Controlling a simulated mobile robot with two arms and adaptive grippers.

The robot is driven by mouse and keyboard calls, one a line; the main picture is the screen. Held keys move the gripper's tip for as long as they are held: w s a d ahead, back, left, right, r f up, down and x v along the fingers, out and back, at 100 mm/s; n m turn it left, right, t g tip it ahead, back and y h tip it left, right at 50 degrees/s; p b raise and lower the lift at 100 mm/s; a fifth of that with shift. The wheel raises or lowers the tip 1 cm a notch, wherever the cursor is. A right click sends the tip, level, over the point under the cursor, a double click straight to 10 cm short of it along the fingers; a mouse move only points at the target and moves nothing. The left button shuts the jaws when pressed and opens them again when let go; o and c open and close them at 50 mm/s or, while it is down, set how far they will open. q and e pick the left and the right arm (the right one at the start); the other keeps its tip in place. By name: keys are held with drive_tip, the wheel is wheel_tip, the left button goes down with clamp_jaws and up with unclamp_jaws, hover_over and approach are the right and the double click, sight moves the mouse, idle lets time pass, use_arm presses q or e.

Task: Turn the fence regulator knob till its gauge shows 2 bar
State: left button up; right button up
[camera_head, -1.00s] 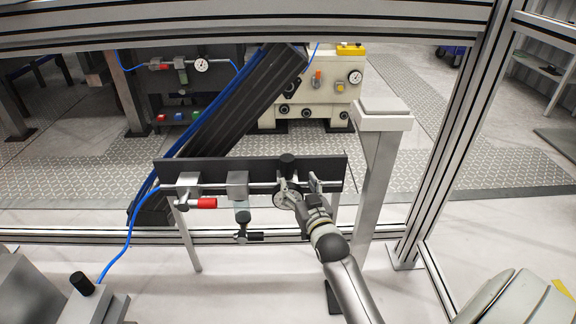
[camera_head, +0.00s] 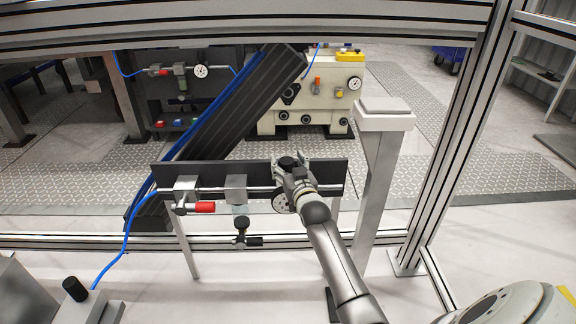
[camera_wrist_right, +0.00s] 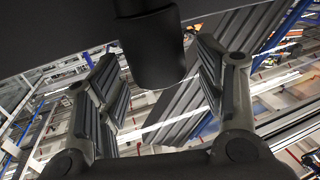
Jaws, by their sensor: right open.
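The fence regulator has a black knob (camera_head: 286,162) in front of a dark plate on the fence stand. Its round white gauge (camera_head: 280,204) shows just below, partly hidden by my right gripper; the needle is too small to read. My right gripper (camera_head: 292,166) is at the knob, its arm reaching up from the lower right. In the right wrist view the black knob (camera_wrist_right: 153,45) sticks down between the two open, ridged fingers of the right gripper (camera_wrist_right: 160,88), with visible gaps on both sides. My left gripper is out of view.
On the same pipe sit a valve with a red handle (camera_head: 204,207) and a grey filter block (camera_head: 236,188). A blue hose (camera_head: 128,235) runs from its left end. A grey post (camera_head: 378,180) stands right of the plate. Aluminium fence beams frame the opening.

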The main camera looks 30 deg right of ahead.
drive_tip(key=shift+w, duration=0.1)
drive_tip(key=c, duration=1)
drive_tip(key=shift+c, duration=0.2)
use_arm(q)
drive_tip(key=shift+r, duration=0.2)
use_arm(e)
drive_tip(key=shift+d+n+y, duration=0.15)
drive_tip(key=shift+n+y, duration=0.45)
drive_tip(key=shift+y, duration=0.1)
drive_tip(key=shift+d+n+t+y, duration=0.1)
drive_tip(key=shift+n+t+y, duration=0.4)
drive_tip(key=shift+y, duration=0.6)
drive_tip(key=shift+f+n+y, duration=0.1)
drive_tip(key=shift+n+y, duration=0.5)
drive_tip(key=shift+d+n+y+b, duration=0.15)
drive_tip(key=shift+n+y+b, duration=0.35)
drive_tip(key=shift+y+b, duration=0.5)
drive_tip(key=n+y+b, duration=0.1)
drive_tip(key=y+b, duration=0.1)
drive_tip(key=shift+n+g+y, duration=0.4)
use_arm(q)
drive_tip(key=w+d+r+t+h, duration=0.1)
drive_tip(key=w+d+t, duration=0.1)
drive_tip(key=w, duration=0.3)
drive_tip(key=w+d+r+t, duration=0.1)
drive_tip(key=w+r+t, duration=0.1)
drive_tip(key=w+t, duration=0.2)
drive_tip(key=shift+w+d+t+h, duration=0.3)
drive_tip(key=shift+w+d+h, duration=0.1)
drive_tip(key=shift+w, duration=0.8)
